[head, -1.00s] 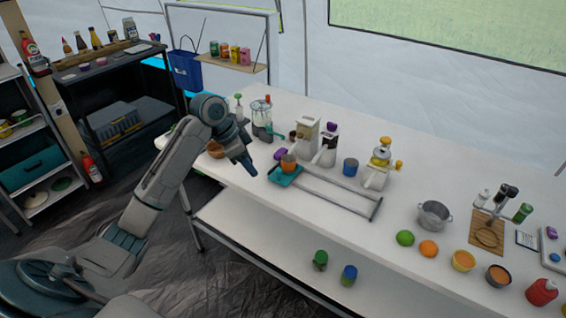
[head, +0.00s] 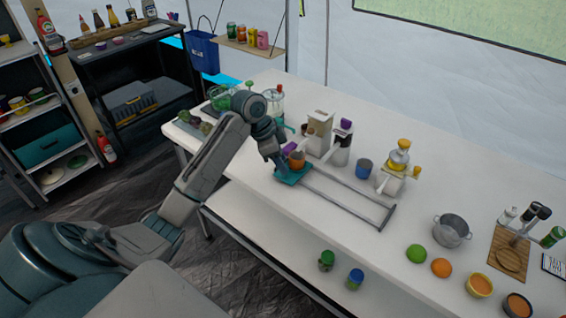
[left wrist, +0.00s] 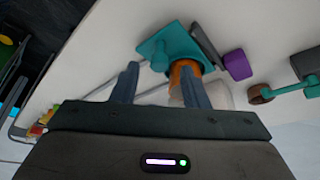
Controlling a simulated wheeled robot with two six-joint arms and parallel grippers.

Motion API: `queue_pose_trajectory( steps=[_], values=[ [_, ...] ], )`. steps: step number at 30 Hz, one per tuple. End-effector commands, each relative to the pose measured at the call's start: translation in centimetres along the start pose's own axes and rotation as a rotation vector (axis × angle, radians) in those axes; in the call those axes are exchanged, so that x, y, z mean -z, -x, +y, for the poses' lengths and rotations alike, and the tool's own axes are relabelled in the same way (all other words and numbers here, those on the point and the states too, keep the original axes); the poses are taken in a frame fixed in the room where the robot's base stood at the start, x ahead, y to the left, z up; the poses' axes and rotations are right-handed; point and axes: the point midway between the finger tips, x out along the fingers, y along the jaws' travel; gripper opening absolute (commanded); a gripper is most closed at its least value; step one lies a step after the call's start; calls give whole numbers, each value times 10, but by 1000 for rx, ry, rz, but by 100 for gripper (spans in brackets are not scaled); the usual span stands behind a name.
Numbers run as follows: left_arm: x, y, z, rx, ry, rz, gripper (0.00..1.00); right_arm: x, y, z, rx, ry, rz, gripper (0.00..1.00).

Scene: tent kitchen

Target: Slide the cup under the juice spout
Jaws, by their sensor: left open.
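An orange cup (head: 298,161) stands on a teal sliding tray (head: 291,178) at the left end of a pair of rails (head: 340,206) on the white table. My left gripper (head: 283,165) is open, just left of the cup and over the tray. In the left wrist view, the gripper (left wrist: 160,84) has its fingers apart. A teal knob on the tray (left wrist: 150,48) shows ahead of the gap, and the right finger partly hides the cup (left wrist: 186,68). The juicer (head: 391,178), with a yellow top and spout, stands behind the rails' right end. My right gripper is out of view.
A blue cup (head: 363,169) and two dispensers (head: 319,132) stand behind the rails. A metal pot (head: 452,231), a green fruit (head: 416,253) and an orange fruit (head: 441,267) sit right of the rails. The table between the rails is clear.

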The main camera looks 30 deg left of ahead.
Motion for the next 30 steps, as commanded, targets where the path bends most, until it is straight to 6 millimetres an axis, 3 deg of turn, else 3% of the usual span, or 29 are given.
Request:
queue_pose_trajectory(
  steps=[6,14,21,30],
  values=[
    [0,-17,0,-1,0,-1,41,-2,-1,0,0,0,3,36],
    [0,-19,0,0,0,-1,41,0,-1,0,0,0,5,36],
    [0,-18,0,0,0,-1,0,-1,-1,0,0,0,2,36],
    [-2,-17,-1,0,0,-1,0,-2,0,-2,3,-2,4,36]
  ],
)
